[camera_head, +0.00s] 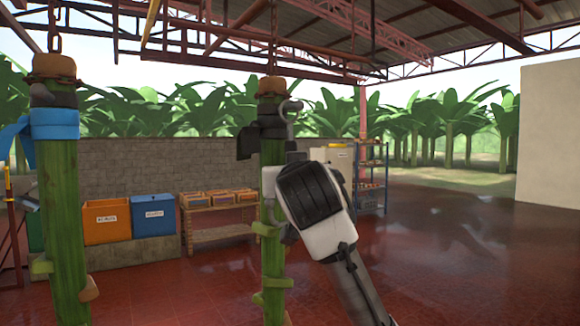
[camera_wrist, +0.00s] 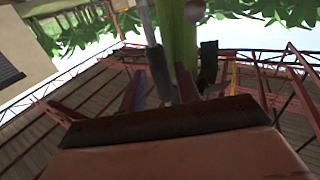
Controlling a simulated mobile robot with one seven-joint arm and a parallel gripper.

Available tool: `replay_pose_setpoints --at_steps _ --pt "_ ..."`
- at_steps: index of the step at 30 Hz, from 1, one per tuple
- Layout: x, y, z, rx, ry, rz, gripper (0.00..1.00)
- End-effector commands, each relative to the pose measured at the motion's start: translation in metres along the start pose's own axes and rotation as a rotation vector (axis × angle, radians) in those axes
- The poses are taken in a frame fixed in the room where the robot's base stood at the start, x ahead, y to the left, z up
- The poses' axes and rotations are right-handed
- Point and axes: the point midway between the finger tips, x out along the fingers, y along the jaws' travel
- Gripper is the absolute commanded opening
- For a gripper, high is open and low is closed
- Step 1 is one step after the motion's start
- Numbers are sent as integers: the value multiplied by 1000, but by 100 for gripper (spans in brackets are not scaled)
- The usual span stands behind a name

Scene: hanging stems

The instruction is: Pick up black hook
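A dark grey hook-shaped piece (camera_head: 290,112) shows at the upper right side of the right hanging green stem (camera_head: 272,200). I cannot tell for sure that it is the black hook. A black band with a hanging flap (camera_head: 248,142) wraps that stem just below its brown cap. In the wrist view, my gripper (camera_wrist: 159,92) has its two fingers apart, close to the green stem (camera_wrist: 180,35). A grey rod (camera_wrist: 157,70) shows between the fingers, with no clear grip on it. A black flap (camera_wrist: 208,62) is to the right. My wrist hides part of the right stem's side in the head view.
A left hanging stem (camera_head: 62,210) carries a blue band (camera_head: 54,124). Orange (camera_head: 106,222) and blue (camera_head: 153,216) bins and a wooden crate table (camera_head: 215,235) stand behind by a block wall. A shelf rack (camera_head: 372,180) stands behind my arm. The red floor at right is clear.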

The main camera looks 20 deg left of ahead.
Motion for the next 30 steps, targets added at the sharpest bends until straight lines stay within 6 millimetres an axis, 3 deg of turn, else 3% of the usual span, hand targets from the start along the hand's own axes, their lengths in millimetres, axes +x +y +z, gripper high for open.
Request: replay_pose_setpoints --at_steps 9,17,25,30 --pt "43 3 3 0 -4 1 33" --pt "46 2 5 0 -2 0 33" --pt "45 2 4 0 -1 0 0" --pt "45 2 4 0 0 0 0"
